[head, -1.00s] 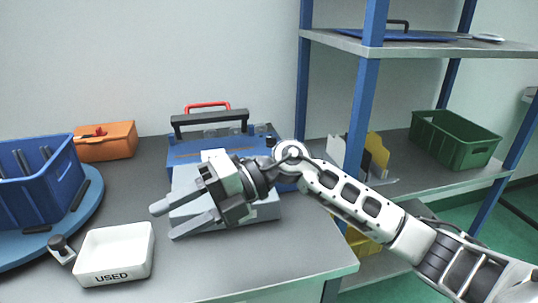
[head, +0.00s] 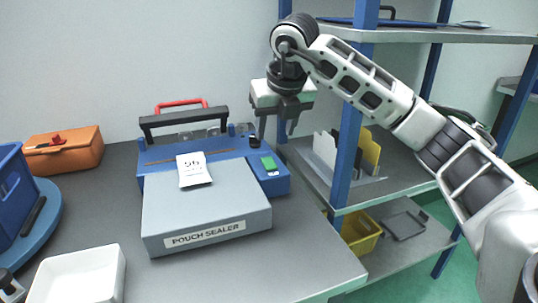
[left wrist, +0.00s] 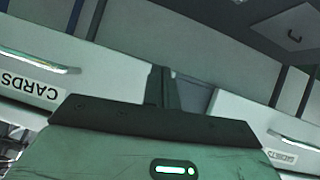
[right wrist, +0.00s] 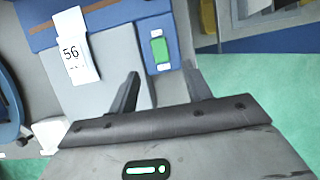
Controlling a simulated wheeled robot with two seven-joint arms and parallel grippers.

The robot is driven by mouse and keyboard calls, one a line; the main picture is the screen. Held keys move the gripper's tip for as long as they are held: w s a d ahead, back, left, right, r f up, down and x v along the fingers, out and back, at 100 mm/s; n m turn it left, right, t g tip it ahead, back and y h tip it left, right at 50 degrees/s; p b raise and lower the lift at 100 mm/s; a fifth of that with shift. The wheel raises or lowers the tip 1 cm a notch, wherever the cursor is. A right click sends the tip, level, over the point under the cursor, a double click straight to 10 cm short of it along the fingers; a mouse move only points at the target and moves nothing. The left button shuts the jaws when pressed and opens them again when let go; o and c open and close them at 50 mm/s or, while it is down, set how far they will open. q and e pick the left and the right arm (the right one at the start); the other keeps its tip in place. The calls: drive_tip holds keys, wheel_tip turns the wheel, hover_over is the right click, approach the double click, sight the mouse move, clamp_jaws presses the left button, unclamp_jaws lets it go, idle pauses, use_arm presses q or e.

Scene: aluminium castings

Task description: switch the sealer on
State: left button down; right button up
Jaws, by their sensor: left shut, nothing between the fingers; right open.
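The pouch sealer (head: 215,205) is a blue machine with a grey front labelled POUCH SEALER, standing on the grey bench. A green switch (head: 268,163) sits on its right side; it also shows in the right wrist view (right wrist: 159,50). I cannot tell which way the switch is set. My right gripper (head: 277,128) is open and empty, pointing down above the sealer's back right corner. In the right wrist view its fingertips (right wrist: 160,73) straddle the line towards the switch, apart from it. My left gripper (left wrist: 160,75) is shut and empty, seen only in the left wrist view, facing drawers.
A white pouch marked 56 (head: 194,170) lies on the sealer, below its black bar handle (head: 183,122). An orange box (head: 64,151), a blue crate (head: 12,190) and a white tray (head: 80,275) stand to the left. Blue-posted shelves (head: 343,165) stand close on the right.

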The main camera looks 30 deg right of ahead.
sight(268, 160)
drive_tip(key=x, duration=0.8)
use_arm(q)
drive_tip(key=shift+w+r, duration=0.25)
drive_tip(key=shift+w, duration=0.05)
use_arm(e)
drive_tip(key=shift+w+f, duration=0.35)
drive_tip(key=shift+f, duration=0.3)
